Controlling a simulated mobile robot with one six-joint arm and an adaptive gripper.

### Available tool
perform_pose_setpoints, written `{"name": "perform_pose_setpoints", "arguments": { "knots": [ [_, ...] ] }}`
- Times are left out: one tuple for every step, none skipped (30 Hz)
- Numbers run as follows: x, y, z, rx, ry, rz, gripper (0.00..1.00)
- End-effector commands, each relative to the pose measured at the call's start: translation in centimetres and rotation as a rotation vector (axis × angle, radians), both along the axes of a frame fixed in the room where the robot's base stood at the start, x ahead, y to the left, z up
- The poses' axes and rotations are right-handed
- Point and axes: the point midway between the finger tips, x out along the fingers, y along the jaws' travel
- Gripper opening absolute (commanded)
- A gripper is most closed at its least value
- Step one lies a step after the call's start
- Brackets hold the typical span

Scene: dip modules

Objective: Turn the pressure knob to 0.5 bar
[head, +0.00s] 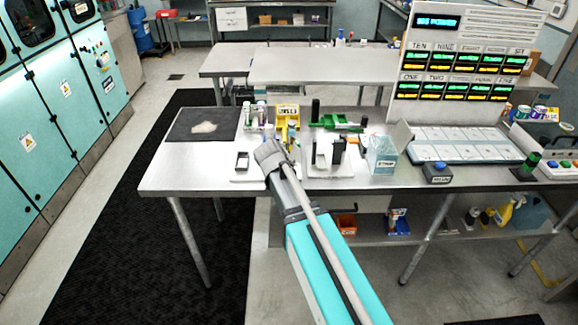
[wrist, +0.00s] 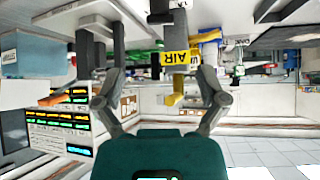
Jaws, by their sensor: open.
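A yellow block with a dark-lettered label (head: 287,112) stands on the workbench behind my gripper (head: 272,153). The wrist view is upside down and shows a yellow AIR sign (wrist: 181,57) with a yellow part near it (wrist: 177,100). I cannot tell for certain which part is the pressure knob, and no scale or 0.5 bar mark is readable. My gripper (wrist: 160,62) is open, its two fingers spread on either side of the line to the AIR sign. Nothing shows held between them. In the head view my arm hides part of the bench in front of the yellow block.
A dark mat (head: 180,124) lies at the bench's left. A green-and-black fixture (head: 337,122) and a light stand with dark blocks (head: 327,160) are right of my gripper. A clear bin (head: 381,157), a white tray (head: 462,146) and a display board (head: 467,50) stand further right.

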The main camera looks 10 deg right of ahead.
Motion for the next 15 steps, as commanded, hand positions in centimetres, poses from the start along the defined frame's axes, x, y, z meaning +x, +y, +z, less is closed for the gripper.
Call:
{"name": "perform_pose_setpoints", "arguments": {
  "knots": [
    [0.3, -0.1, -0.5, 0.000, 0.000, 0.000, 0.91],
    [0.4, -0.2, -0.6, 0.000, 0.000, 0.000, 0.91],
    [0.6, -0.3, -0.9, 0.000, 0.000, 0.000, 0.91],
    [0.8, -0.3, -1.1, 0.000, 0.000, 0.000, 0.91],
    [1.0, -0.4, -1.3, 0.000, 0.000, 0.000, 0.91],
    [1.2, -0.5, -1.5, 0.000, 0.000, 0.000, 0.91],
    [1.4, -0.6, -1.8, 0.000, 0.000, 0.000, 0.91],
    [1.6, -0.7, -2.0, 0.000, 0.000, 0.000, 0.91],
    [1.9, -0.8, -2.3, 0.001, 0.000, 0.001, 0.91],
    [2.1, -0.9, -2.5, 0.001, -0.001, 0.000, 0.91],
    [2.3, -1.0, -2.8, 0.001, -0.001, 0.000, 0.91],
    [2.5, -1.2, -3.1, 0.002, 0.000, 0.000, 0.91],
    [2.7, -1.3, -3.3, 0.001, 0.001, -0.001, 0.91],
    [2.9, -1.4, -3.5, 0.001, 0.001, -0.001, 0.91],
    [3.2, -1.5, -3.8, 0.001, 0.001, -0.001, 0.91]
  ]
}}
